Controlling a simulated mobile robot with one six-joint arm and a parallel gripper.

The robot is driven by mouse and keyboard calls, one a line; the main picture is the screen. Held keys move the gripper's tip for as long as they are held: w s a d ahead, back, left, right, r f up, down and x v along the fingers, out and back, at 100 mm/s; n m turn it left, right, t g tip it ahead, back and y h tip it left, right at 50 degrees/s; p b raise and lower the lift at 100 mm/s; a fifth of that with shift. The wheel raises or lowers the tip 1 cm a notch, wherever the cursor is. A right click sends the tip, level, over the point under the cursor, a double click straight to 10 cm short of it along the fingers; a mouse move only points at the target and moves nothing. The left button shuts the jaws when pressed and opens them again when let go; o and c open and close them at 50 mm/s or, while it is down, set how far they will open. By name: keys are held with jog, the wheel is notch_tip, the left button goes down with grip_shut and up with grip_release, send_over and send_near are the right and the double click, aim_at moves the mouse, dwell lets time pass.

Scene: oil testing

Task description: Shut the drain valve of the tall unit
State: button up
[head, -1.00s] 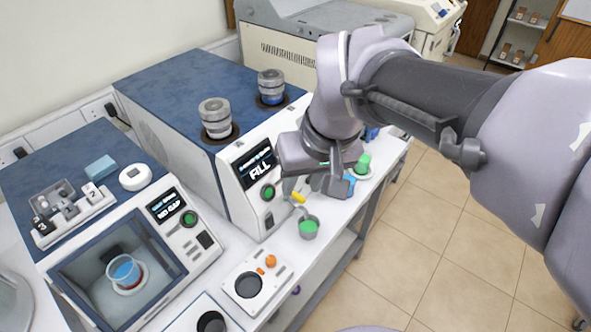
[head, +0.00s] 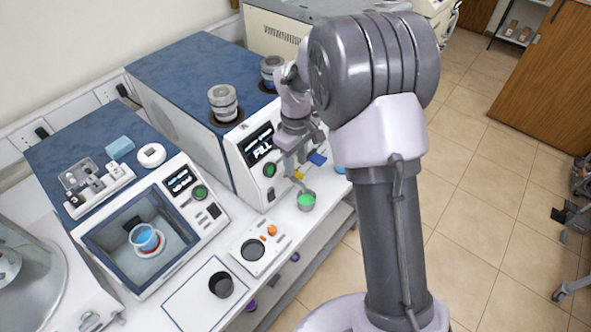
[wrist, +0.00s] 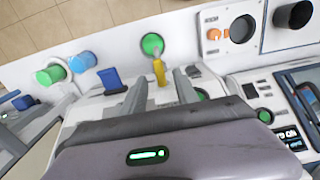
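The tall unit (head: 190,80) has a blue top, a white front and a display reading FILL. Its yellow drain lever (head: 298,175) shows low at the front, above a cup of green liquid (head: 307,201). In the wrist view the yellow lever (wrist: 160,72) points toward the green cup (wrist: 153,44). My gripper (wrist: 160,80) is open, with one finger on each side of the yellow lever; I cannot tell whether either touches it. A blue lever (wrist: 111,78) stands just left of the fingers. In the head view my gripper (head: 295,165) partly hides the unit's front.
A small panel with an orange knob (head: 271,230) lies in front of the unit. A shorter tester with a red-and-blue cup (head: 147,238) stands left. More green and blue cups (wrist: 82,62) are beyond the blue lever.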

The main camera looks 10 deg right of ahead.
aim_at(296, 173)
notch_tip(296, 173, down, 2)
jog(key=shift+f, duration=0.25)
grip_shut()
